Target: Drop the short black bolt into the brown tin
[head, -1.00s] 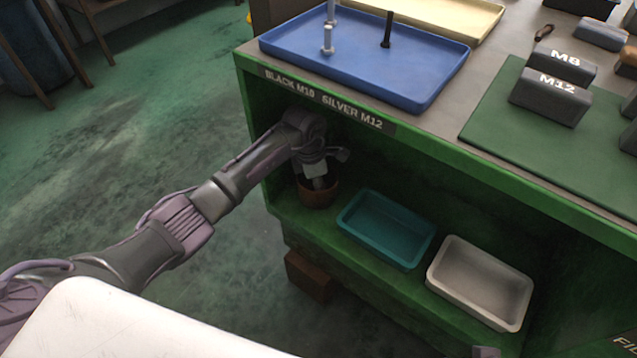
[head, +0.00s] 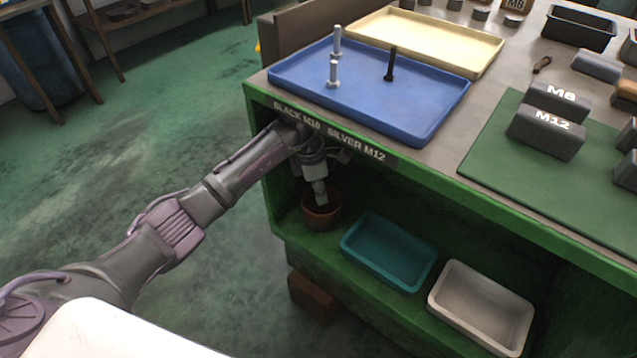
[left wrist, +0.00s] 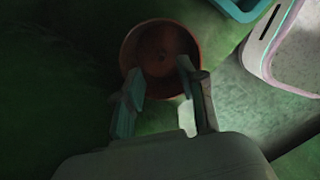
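The brown tin (head: 321,214) stands on the lower green shelf, at its left end. My left gripper (head: 320,198) reaches in under the table top and points down at the tin. In the left wrist view the two fingers (left wrist: 160,90) are apart at the near rim of the round brown tin (left wrist: 157,40), and no bolt shows between them. The tin's inside is dim; I see a small dark mark but cannot tell what it is. A black bolt (head: 390,64) stands upright on the blue tray; I cannot tell whether it is the short one. My right gripper is not in view.
A teal bin (head: 388,252) and a white bin (head: 480,305) stand right of the tin. The labelled table edge (head: 330,133) is close above my left gripper.

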